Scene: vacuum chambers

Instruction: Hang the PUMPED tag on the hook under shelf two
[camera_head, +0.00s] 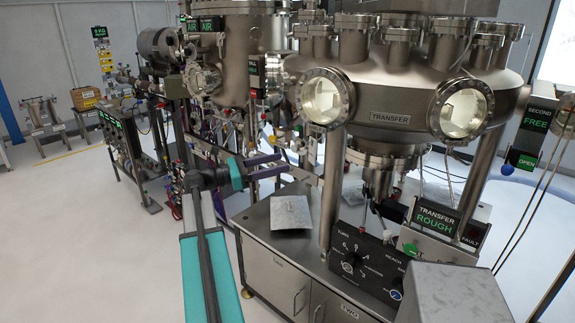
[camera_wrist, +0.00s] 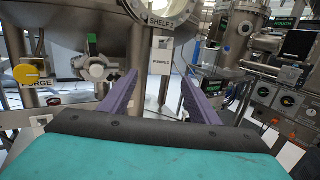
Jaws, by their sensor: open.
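In the wrist view, the white PUMPED tag (camera_wrist: 161,63) hangs upright just below the SHELF 2 label (camera_wrist: 161,20). A small dark fitting shows at the tag's top edge; I cannot tell whether it is the hook or how the tag sits on it. My gripper (camera_wrist: 160,76) is open, its two purple fingers to the left and right of the tag in the picture. I see no finger touching the tag. I cannot pick out the tag there.
A steel bench (camera_head: 256,240) with a grey plate (camera_head: 290,212) and a black dial panel (camera_head: 366,262) stands below and right of my gripper. The TRANSFER chamber (camera_head: 400,90) overhangs it.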

